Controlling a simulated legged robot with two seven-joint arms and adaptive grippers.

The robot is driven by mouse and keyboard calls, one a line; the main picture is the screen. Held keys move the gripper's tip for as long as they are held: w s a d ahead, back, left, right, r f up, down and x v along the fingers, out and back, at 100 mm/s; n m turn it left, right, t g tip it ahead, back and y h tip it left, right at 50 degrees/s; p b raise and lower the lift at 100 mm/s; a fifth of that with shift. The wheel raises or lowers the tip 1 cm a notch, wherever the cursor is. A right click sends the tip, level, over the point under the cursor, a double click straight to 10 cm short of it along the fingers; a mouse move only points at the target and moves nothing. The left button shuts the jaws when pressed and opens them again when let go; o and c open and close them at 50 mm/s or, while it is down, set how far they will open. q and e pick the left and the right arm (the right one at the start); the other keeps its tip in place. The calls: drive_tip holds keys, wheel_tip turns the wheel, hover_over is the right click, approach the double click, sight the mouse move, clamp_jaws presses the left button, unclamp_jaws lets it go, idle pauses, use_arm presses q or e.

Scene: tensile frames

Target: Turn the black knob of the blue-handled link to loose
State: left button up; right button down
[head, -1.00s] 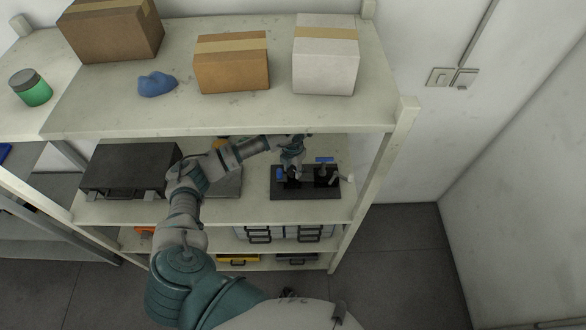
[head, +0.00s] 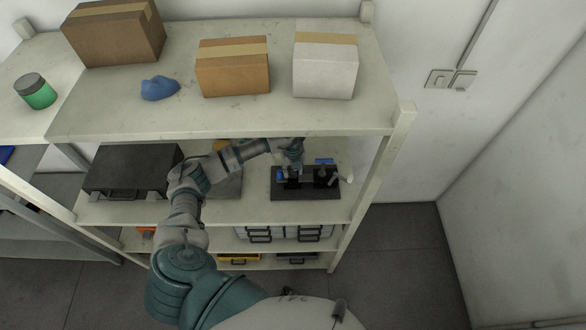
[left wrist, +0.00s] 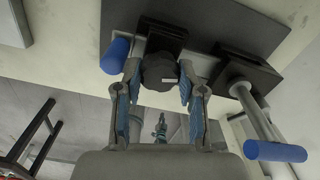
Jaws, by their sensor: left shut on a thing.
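A black knob (left wrist: 158,72) with a small pale mark sits between the fingers of my left gripper (left wrist: 160,90) in the left wrist view. The fingers are closed on its two sides. A blue handle (left wrist: 115,56) is just left of the knob. A second blue handle (left wrist: 275,151) is on a grey rod at the lower right. In the head view my left gripper (head: 291,170) is over the left part of the dark fixture base (head: 305,193), with blue handles (head: 281,176) and (head: 325,161) showing. The knob is hidden there. My right gripper is not in view.
The fixture stands on the middle shelf (head: 235,212), under the upper shelf board (head: 220,122). A dark case (head: 130,170) is to the left. A shelf post (head: 372,185) is close on the right. Cardboard boxes (head: 233,75) and a white box (head: 325,72) stand above.

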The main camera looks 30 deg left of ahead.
use_arm(q)
drive_tip(key=n, duration=0.1)
drive_tip(key=n+p, duration=0.1)
drive_tip(key=n, duration=0.2)
drive_tip(key=shift+w+a+r+n, duration=0.1)
drive_tip(key=shift+w+r+n, duration=0.05)
drive_tip(key=shift+r+n, duration=0.15)
drive_tip(key=n+p, duration=0.2)
drive_tip(key=n, duration=0.2)
drive_tip(key=shift+f+n, duration=0.1)
drive_tip(key=shift+n, duration=0.3)
drive_tip(key=o, duration=1)
drive_tip(key=shift+o, duration=0.7)
drive_tip(key=shift+f, duration=0.15)
wheel_tip(320, 180, up, 12)
drive_tip(key=shift+f, duration=0.1)
